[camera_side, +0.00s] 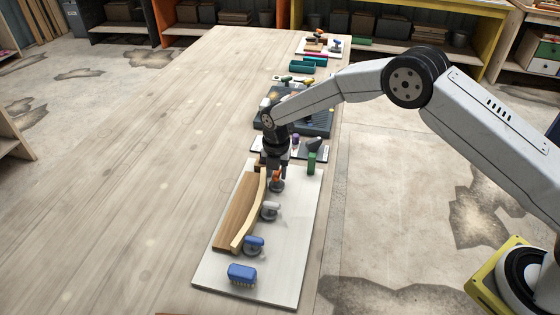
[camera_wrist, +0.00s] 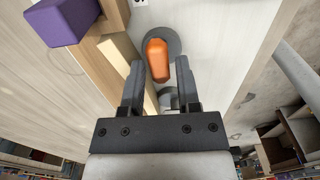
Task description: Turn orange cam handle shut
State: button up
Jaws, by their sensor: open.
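The orange cam handle (camera_wrist: 157,60) sits on a round grey base on the white board. In the wrist view it lies ahead of and between the fingertips of my gripper (camera_wrist: 159,70), which is open and empty. In the side view my gripper (camera_side: 277,168) is low over the far end of the board, and the orange cam handle (camera_side: 276,176) shows just below it, partly hidden. The curved pale stringer (camera_side: 252,215) lies against a brown wooden block (camera_side: 236,213), to the left of the cams. I cannot tell whether the gripper touches the handle.
A blue brush (camera_side: 242,273) lies near the front of the white board (camera_side: 292,262). A green object (camera_side: 311,162) stands at its far right corner. A purple block (camera_wrist: 62,20) is left of my fingers.

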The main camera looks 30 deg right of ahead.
grip_shut()
jog(key=shift+m, duration=0.5)
jog(key=m, duration=0.3)
jog(key=shift+w, duration=0.1)
jog(key=m, duration=0.9)
jog(key=shift+w, duration=0.1)
jog(key=m, duration=0.4)
jog(key=shift+w+m, duration=0.1)
jog(key=shift+m, duration=0.3)
